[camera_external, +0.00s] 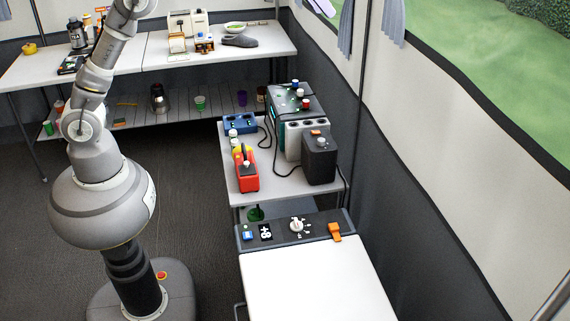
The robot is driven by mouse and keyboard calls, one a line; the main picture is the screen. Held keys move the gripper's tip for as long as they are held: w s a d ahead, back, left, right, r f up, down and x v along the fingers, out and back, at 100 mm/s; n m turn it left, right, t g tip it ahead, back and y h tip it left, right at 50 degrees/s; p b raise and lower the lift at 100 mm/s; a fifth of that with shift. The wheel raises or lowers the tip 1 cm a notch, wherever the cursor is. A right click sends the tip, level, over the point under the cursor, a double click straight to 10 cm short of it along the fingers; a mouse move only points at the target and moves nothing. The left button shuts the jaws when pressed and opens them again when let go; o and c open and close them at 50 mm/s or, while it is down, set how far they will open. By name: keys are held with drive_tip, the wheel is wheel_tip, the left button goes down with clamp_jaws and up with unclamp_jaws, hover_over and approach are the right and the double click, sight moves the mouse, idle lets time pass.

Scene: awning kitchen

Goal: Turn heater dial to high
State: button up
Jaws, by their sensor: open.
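A white round dial (297,225) with small white marks around it sits on a dark control panel (275,237). The panel runs along the back of a white-topped unit (315,285) at lower centre. I cannot tell for sure that this unit is the heater, and the dial's exact setting is too small to read. A black box (320,162) on the table behind also has a small knob (321,142) on it. My arm rises at the left and leaves the picture at the top edge. My gripper is out of view, and nothing of mine touches the dial.
The panel also has an orange switch (335,232) and a blue button (247,233). A grey table (238,192) behind holds a red lever device (246,178) and several boxes with cables. A long white counter (145,52) stands at the back. Open floor (195,215) lies left of the unit.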

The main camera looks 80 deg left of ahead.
drive_tip(key=w+a+f+n+g, duration=0.1)
drive_tip(key=w+f+g, duration=0.15)
drive_tip(key=f, duration=0.55)
drive_tip(key=w+a+f+g, duration=0.1)
drive_tip(key=w+f, duration=0.2)
drive_tip(key=f, duration=0.5)
drive_tip(key=n+g+p, duration=0.1)
drive_tip(key=g, duration=0.3)
hover_over(321, 139)
wheel_tip(321, 139, down, 21)
drive_tip(key=shift+w+d, duration=0.1)
wheel_tip(321, 139, down, 8)
drive_tip(key=b, duration=0.3)
drive_tip(key=shift+r, duration=0.15)
drive_tip(key=shift+c, duration=0.2)
clamp_jaws()
